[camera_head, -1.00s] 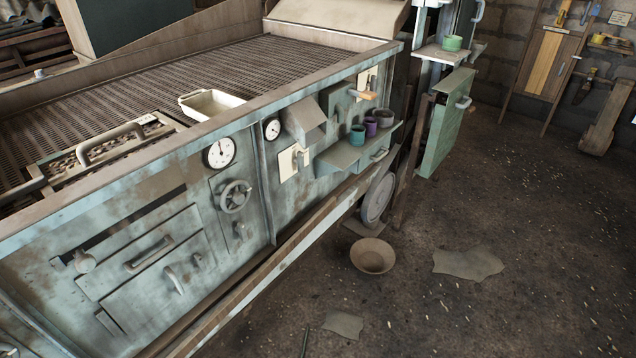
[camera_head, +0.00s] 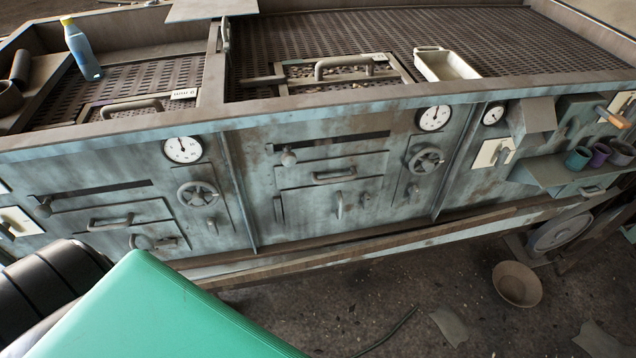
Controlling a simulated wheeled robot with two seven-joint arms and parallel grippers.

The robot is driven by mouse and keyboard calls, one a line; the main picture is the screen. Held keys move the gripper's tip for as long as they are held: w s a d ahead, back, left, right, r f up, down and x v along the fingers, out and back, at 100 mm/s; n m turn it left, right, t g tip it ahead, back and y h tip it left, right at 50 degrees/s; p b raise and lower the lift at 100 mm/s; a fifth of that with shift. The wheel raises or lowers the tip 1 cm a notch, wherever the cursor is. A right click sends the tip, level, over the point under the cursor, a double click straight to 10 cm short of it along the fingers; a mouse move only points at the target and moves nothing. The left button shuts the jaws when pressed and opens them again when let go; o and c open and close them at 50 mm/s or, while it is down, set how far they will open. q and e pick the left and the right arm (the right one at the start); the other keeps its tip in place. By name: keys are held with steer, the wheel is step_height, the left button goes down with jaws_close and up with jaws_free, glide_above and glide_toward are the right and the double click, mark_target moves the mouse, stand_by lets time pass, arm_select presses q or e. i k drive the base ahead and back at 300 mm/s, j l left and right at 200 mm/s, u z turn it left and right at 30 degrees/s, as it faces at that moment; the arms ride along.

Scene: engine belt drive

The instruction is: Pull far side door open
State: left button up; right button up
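The long pale-green metal machine (camera_head: 262,180) runs across the head camera view. Its front has a middle set of panels (camera_head: 335,172) with a bar handle and a left set (camera_head: 105,215) with similar handles; these panels look closed. A handwheel (camera_head: 424,159) and a gauge sit right of the middle panels. Another handwheel (camera_head: 197,194) sits on the left section. The hinged green side door beyond the machine's right end, seen earlier, is now out of view except perhaps a sliver at the right edge. Neither of my grippers is in view.
A large green block (camera_head: 160,315) and a black ribbed part (camera_head: 60,285) fill the near lower left; I cannot tell what they belong to. A shelf (camera_head: 572,170) with several cups juts out at right. A bowl (camera_head: 517,284) lies on the floor, which is mostly clear.

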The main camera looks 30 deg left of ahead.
mark_target(334, 207)
steer(key=u, duration=0.75)
